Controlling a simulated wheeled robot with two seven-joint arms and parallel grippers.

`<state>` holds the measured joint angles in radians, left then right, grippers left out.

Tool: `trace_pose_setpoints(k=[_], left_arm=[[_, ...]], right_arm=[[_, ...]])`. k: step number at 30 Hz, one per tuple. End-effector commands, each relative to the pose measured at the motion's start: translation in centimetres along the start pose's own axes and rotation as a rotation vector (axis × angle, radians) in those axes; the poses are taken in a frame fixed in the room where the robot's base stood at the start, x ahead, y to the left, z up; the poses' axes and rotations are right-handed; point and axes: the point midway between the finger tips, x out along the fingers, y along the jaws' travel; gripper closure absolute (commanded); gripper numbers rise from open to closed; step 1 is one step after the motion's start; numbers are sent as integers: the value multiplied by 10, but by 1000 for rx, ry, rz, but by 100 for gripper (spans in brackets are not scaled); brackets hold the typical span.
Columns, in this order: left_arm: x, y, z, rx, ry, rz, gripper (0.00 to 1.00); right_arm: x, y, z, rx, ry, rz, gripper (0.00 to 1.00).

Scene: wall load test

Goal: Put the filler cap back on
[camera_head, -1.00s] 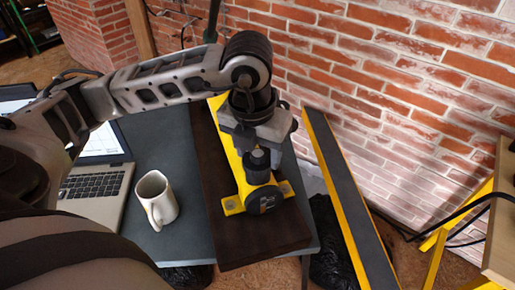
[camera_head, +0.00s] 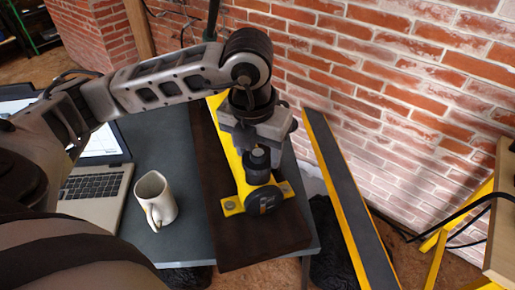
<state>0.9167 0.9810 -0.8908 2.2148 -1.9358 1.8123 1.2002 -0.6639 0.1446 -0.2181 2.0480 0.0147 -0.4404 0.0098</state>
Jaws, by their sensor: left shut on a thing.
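My left gripper (camera_head: 258,140) reaches in from the left and points down over the yellow tool (camera_head: 232,206), which lies on a dark brown board. It is shut on a small black cylindrical part, which looks like the filler cap (camera_head: 257,160). The cap is directly above or against a dark round part (camera_head: 264,200) at the tool's near end; I cannot tell whether they touch. The filler opening is not visible. The gripper and arm hide the middle of the tool. My right gripper is not in view.
A white mug (camera_head: 155,200) and an open laptop (camera_head: 95,185) stand left on the grey table (camera_head: 165,135). A yellow-edged dark plank (camera_head: 350,205) leans right, near the brick wall (camera_head: 400,70).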

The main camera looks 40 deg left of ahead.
Motion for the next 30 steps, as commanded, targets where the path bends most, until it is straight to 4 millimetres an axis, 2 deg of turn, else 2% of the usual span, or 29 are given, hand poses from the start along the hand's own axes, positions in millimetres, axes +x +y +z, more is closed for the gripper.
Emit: trace_pose_setpoints(k=[9,30], left_arm=[[1,0,0,0,0,-1,68],[0,0,0,0,0,0,68]], right_arm=[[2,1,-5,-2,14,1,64],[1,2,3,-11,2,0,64]])
